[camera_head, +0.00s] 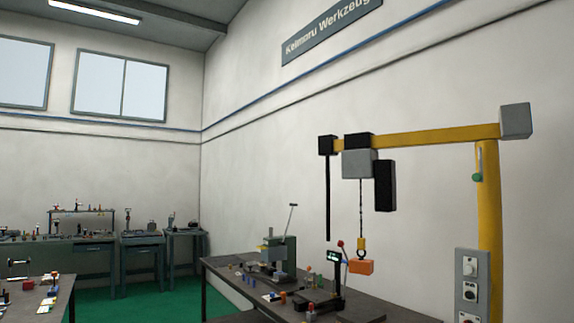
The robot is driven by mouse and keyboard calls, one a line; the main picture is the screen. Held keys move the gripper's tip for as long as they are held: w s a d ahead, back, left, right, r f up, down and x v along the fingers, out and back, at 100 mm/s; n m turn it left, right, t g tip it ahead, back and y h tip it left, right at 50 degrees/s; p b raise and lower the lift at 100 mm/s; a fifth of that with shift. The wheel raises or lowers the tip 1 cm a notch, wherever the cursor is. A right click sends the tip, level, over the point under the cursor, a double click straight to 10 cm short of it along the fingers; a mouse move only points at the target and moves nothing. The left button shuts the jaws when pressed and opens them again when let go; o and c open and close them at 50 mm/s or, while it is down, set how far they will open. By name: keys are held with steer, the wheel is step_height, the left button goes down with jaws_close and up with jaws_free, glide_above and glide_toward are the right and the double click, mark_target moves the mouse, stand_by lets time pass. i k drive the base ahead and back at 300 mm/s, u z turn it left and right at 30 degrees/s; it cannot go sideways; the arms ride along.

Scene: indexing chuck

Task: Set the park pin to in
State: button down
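I cannot make out a part that is clearly the park pin, nor whether it is in or out. A yellow jib crane (488,210) stands at the right. A small green handle-like part (478,163) sits on its post near the top; I cannot tell what it is. A grey control box (470,290) with round knobs is low on the post. A grey hoist (360,163) hangs from the arm, with an orange block (361,267) below its hook. My gripper is not in view.
A dark bench (225,270) along the right wall carries a grey-green machine (277,258), a small display stand (334,275) and several small items. More cluttered benches (50,253) stand at the left and back. Green floor (150,306) shows between them.

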mark_target(476, 177)
steer(key=u, duration=0.6)
steer(key=i, duration=1.25)
steer(key=u, duration=0.55)
steer(key=i, duration=1.65)
steer(key=z, duration=1)
steer(key=i, duration=0.9)
steer(key=z, duration=1.35)
steer(key=i, duration=0.35)
steer(key=z, duration=1.95)
steer(key=k, duration=0.45)
